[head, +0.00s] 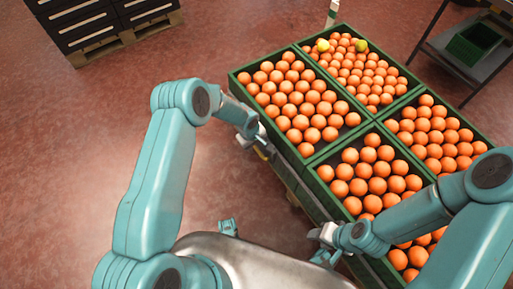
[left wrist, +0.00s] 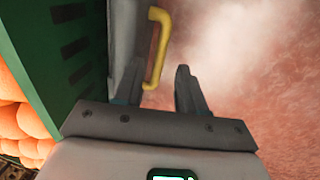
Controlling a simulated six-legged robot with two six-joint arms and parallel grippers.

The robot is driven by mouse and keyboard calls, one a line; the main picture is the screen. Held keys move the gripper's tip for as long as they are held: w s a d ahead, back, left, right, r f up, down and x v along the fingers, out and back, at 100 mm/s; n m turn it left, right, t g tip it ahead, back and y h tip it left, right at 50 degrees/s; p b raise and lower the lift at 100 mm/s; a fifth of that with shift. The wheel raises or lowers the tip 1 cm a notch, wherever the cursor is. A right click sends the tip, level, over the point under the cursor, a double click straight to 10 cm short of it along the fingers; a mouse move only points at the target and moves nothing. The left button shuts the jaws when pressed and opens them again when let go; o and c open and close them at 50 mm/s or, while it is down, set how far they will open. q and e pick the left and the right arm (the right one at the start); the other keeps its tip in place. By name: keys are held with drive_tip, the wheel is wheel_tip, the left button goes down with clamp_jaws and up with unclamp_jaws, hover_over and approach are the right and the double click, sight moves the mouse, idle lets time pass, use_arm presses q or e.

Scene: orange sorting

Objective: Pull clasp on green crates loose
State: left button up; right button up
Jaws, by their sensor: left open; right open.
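Green crates (head: 308,168) filled with oranges stand in a block at the right of the head view. A green crate wall (left wrist: 62,45) fills the left of the left wrist view. A yellow clasp (left wrist: 158,45) stands out from a grey metal part beside that wall. My left gripper (head: 260,143) is at the left side of the crates; in the left wrist view its fingers (left wrist: 157,80) are open, with the clasp's lower end appearing between them. Contact cannot be told. My right gripper (head: 322,244) is open and empty near the front crate's left side.
Two yellow-green fruits (head: 323,45) lie among the oranges in the far crate. Black stacked boxes (head: 88,22) sit on a pallet at the upper left. A metal rack (head: 458,62) with a green crate stands at the upper right. Reddish floor left of the crates is clear.

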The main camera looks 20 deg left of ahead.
use_arm(q)
drive_tip(key=shift+w+d+f, duration=0.1)
drive_tip(key=shift+w+f, duration=0.05)
drive_tip(key=shift+f, duration=0.5)
drive_tip(key=shift+w+d+f, duration=0.1)
drive_tip(key=shift+f, duration=0.5)
clamp_jaws()
drive_tip(key=shift+a, duration=0.1)
